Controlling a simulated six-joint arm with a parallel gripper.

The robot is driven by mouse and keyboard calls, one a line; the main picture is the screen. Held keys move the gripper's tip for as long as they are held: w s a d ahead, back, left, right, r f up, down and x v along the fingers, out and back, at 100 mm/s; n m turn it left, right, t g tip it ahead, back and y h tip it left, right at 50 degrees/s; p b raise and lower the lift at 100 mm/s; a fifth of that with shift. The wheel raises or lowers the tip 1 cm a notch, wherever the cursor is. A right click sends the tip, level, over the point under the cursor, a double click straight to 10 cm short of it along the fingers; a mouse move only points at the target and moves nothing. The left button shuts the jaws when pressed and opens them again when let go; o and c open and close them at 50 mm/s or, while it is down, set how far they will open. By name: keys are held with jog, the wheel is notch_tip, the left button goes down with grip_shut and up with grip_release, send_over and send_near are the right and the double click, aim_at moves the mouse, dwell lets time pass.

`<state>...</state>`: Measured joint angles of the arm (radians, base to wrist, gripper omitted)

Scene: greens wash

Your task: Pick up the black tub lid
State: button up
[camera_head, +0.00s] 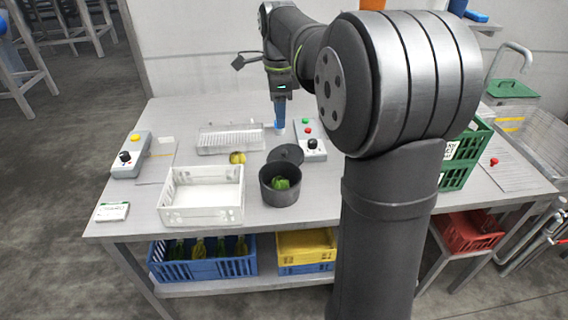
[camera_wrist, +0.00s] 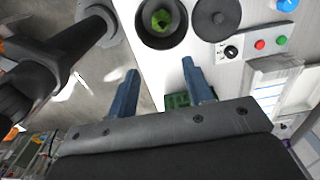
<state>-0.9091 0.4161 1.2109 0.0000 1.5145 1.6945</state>
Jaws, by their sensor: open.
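The black tub lid (camera_head: 286,153) is a round dark disc with a small knob, lying flat on the table just behind the black tub. It also shows at the top of the wrist view (camera_wrist: 217,17), partly cut by the frame edge. The black tub (camera_head: 279,196) stands open with a green pepper (camera_head: 281,183) inside; the tub shows in the wrist view too (camera_wrist: 143,36). My gripper (camera_head: 279,130) points down above the back of the table, behind the lid in the head view. Its two blue fingers are apart and empty in the wrist view (camera_wrist: 160,68).
A control box (camera_head: 310,141) with a knob and buttons stands right of the lid. A yellow item (camera_head: 237,158) lies left of it, before a clear ribbed tray (camera_head: 230,140). A white crate (camera_head: 202,216) is left of the tub. Green crates (camera_head: 456,172) stand at right.

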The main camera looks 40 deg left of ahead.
jog(key=n+t, duration=0.2)
jog(key=n, duration=2.5)
send_over(284, 151)
jog(key=s, duration=0.2)
notch_tip(284, 151, down, 19)
jog(key=shift+r, duration=0.2)
jog(key=shift+w+d+f, duration=0.1)
jog(key=shift+w+f, duration=0.15)
jog(key=shift+f, duration=0.6)
jog(key=shift+w+a+f, duration=0.1)
jog(key=shift+w+f, duration=0.2)
jog(key=shift+f, duration=0.5)
jog(key=shift+w+d+f, duration=0.1)
jog(key=shift+w+f, duration=0.15)
jog(key=shift+f, duration=0.6)
grip_shut()
